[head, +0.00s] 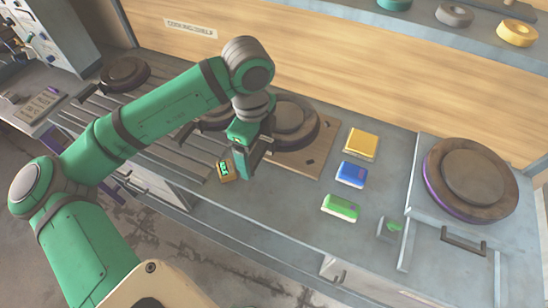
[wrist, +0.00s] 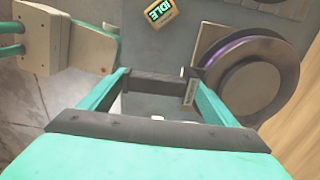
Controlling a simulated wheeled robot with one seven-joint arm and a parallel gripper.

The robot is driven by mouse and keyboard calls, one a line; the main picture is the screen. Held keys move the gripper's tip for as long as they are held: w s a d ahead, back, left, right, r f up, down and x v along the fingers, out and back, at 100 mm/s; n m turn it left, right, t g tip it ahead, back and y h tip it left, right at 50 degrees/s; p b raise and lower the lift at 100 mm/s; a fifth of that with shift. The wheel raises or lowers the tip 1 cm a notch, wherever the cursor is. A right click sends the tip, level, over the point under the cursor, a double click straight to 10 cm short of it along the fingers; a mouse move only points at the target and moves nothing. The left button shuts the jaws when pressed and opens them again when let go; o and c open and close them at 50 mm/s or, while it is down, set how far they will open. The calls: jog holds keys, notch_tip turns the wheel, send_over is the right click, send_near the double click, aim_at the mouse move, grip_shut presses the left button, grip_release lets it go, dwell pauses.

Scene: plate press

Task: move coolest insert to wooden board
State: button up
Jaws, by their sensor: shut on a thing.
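My gripper (head: 243,170) is low over the counter, left of the wooden board (head: 318,155). In the wrist view its two green fingers (wrist: 158,82) are closed on a dark grey bar-like thing (wrist: 150,88) with a small pale label at its right end. The board lies flat and bears a round dark plate (head: 296,115); the plate shows a purple edge in the wrist view (wrist: 258,72). Another round plate (head: 215,118) is partly hidden behind my arm.
A small IDLE display (head: 224,171) stands near my gripper. Yellow (head: 361,142), blue (head: 351,174) and green (head: 340,207) blocks lie right of the board. A large round plate (head: 472,175) sits far right. A slatted rack (head: 165,140) is at left; a shelf (head: 400,25) runs behind.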

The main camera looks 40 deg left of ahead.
aim_at(271, 155)
jog(key=w+f, duration=0.2)
jog(key=w+d+f, duration=0.1)
jog(key=w+f, duration=0.1)
jog(key=f, duration=0.1)
jog(key=shift+w+f, duration=0.15)
jog(key=shift+w, duration=0.1)
jog(key=shift+w+d+f, duration=0.1)
jog(key=shift+w+f, duration=0.1)
jog(key=shift+f, duration=0.75)
jog(key=shift+w+f, duration=0.15)
jog(key=shift+f, duration=0.9)
jog(key=o, duration=2)
jog(key=shift+o, duration=0.2)
jog(key=shift+s+r, duration=0.1)
jog(key=shift+r, duration=6)
